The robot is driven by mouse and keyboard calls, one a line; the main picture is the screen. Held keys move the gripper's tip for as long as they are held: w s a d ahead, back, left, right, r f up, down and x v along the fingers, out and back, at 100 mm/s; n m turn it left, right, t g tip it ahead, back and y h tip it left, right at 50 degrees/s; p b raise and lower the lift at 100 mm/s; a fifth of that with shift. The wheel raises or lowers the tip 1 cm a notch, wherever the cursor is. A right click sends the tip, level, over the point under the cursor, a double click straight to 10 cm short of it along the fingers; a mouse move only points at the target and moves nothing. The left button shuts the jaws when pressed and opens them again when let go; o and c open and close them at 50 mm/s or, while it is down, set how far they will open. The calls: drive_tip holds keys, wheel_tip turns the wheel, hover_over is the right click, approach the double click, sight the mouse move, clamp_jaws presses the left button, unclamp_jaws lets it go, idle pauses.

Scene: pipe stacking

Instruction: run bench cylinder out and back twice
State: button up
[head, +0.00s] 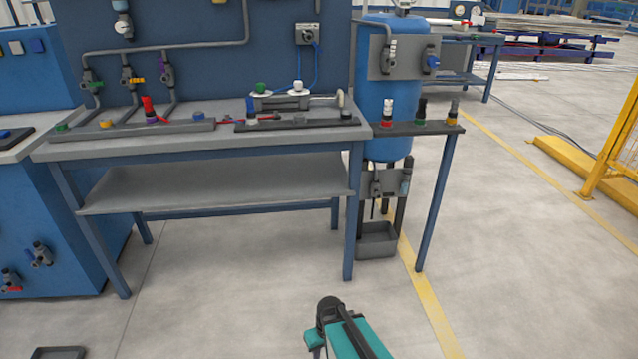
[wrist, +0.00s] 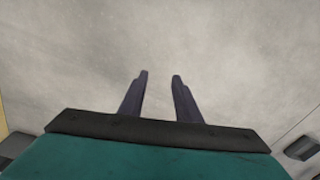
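The bench cylinder (head: 281,102) is a small grey cylinder lying on the right part of the workbench top, with a rod reaching right to a pale upright piece (head: 341,98). A green knob (head: 261,88) and a white knob (head: 297,87) stand on it, and blue tubes rise from it to a grey box (head: 307,34) on the back panel. My gripper (wrist: 159,75) shows in the wrist view with its two dark fingers apart and nothing between them, over bare floor. In the head view my arm is low in front of the bench, well away from the cylinder.
The workbench (head: 210,149) has valves and colored knobs on dark rails along its top. A blue tank (head: 388,85) and a narrow side shelf (head: 425,129) stand at its right. A yellow barrier (head: 617,140) is far right. The floor before the bench is mostly clear.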

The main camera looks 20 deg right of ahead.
drive_tip(key=s+f+g, duration=0.2)
drive_tip(key=s+f, duration=0.2)
drive_tip(key=s, duration=0.6)
drive_tip(key=s+a+f+m+g, duration=0.1)
drive_tip(key=s+f+g, duration=0.2)
drive_tip(key=s, duration=0.8)
drive_tip(key=shift+a+f+m+h, duration=0.15)
drive_tip(key=shift+f+m+h, duration=0.15)
drive_tip(key=shift+f, duration=0.15)
